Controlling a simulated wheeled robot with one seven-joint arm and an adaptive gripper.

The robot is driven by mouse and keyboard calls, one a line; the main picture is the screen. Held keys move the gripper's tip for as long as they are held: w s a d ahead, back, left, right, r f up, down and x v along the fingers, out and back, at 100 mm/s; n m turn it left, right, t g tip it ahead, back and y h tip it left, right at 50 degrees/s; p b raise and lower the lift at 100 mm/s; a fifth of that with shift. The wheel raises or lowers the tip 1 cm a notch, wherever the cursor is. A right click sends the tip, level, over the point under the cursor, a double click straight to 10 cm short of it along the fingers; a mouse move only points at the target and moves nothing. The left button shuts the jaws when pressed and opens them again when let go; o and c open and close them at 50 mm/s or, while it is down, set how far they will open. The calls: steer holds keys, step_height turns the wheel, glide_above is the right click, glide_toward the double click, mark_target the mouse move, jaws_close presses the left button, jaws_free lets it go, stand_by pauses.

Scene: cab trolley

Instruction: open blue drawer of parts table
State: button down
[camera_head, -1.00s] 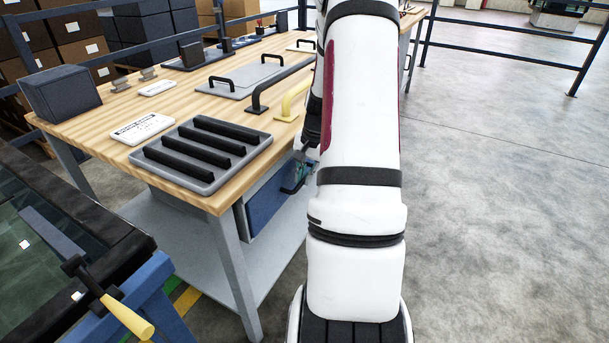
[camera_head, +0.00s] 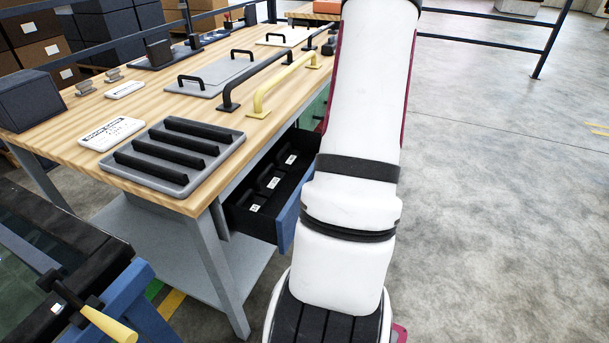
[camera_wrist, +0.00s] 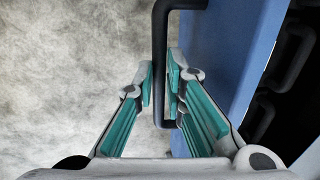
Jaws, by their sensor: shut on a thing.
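The blue drawer (camera_head: 290,218) of the parts table (camera_head: 196,204) stands pulled out, with its dark inside and several white labels showing. In the wrist view its blue front (camera_wrist: 232,55) is on the right, with a black bar handle (camera_wrist: 159,60) standing off it. My gripper (camera_wrist: 160,88) has its teal-padded fingers on either side of the handle and is shut on it. In the head view my white arm hides the gripper, the handle and part of the drawer front.
A yellow handle (camera_head: 284,88), a grey slotted tray (camera_head: 172,172) and other parts lie on the wooden top. A green drawer front (camera_head: 313,108) is beyond the blue one. A blue-framed bench (camera_head: 135,305) stands at lower left. Floor on the right is clear.

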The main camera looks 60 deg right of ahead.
steer(key=s, duration=0.9)
steer(key=shift+d, duration=0.35)
steer(key=c, duration=1.7)
jaws_free()
steer(key=shift+o, duration=0.2)
step_height(320, 180, up, 12)
steer(key=s, duration=0.2)
steer(key=shift+s+d+f, duration=0.15)
steer(key=shift+s, duration=0.05)
